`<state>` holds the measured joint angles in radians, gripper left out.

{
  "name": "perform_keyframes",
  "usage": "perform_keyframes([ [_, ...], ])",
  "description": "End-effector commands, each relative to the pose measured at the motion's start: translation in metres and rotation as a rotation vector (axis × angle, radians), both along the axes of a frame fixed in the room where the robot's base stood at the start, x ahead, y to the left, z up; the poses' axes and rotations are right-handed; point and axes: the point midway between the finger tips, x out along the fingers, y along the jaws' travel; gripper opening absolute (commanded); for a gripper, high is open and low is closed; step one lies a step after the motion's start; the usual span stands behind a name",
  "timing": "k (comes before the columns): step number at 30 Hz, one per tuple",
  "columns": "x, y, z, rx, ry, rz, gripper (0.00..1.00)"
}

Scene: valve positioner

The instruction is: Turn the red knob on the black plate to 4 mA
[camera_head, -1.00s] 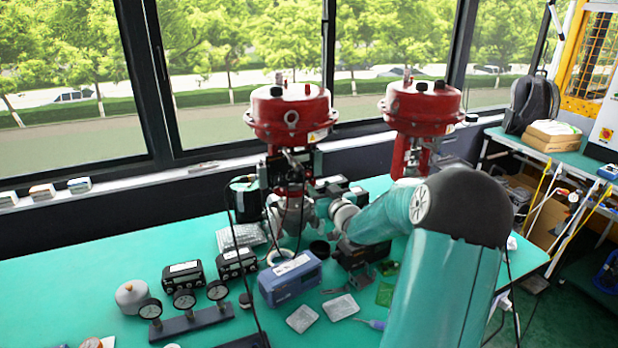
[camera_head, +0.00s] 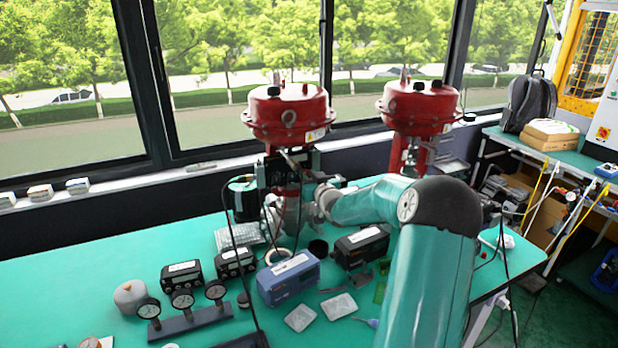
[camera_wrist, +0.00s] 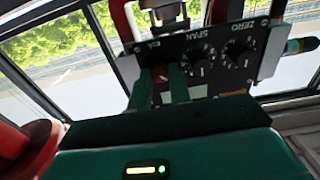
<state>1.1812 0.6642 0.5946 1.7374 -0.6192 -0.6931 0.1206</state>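In the wrist view the black plate (camera_wrist: 210,58) appears upside down, with the words ZERO and SPAN and two dark knobs (camera_wrist: 217,58) on it. The knob's pointer and scale are too small to read. In the head view my gripper is at the left red valve (camera_head: 288,115), its fingers hidden.
A second red valve (camera_head: 418,108) stands right of the first. The green table (camera_head: 70,270) holds a blue box (camera_head: 289,278), a black box (camera_head: 361,247) and a gauge stand (camera_head: 190,322). The table's left part is mostly clear. Windows run behind the valves.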

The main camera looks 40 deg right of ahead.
Motion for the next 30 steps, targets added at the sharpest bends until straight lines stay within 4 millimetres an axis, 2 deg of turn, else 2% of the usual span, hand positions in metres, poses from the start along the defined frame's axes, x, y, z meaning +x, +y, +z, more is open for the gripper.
perform_keyframes([
  [14,-0.0002,0.0002,0.0000,0.083,-0.025,0.000,0.00],
  [30,-0.0003,-0.0001,0.0000,0.488,-0.143,0.000,0.00],
])
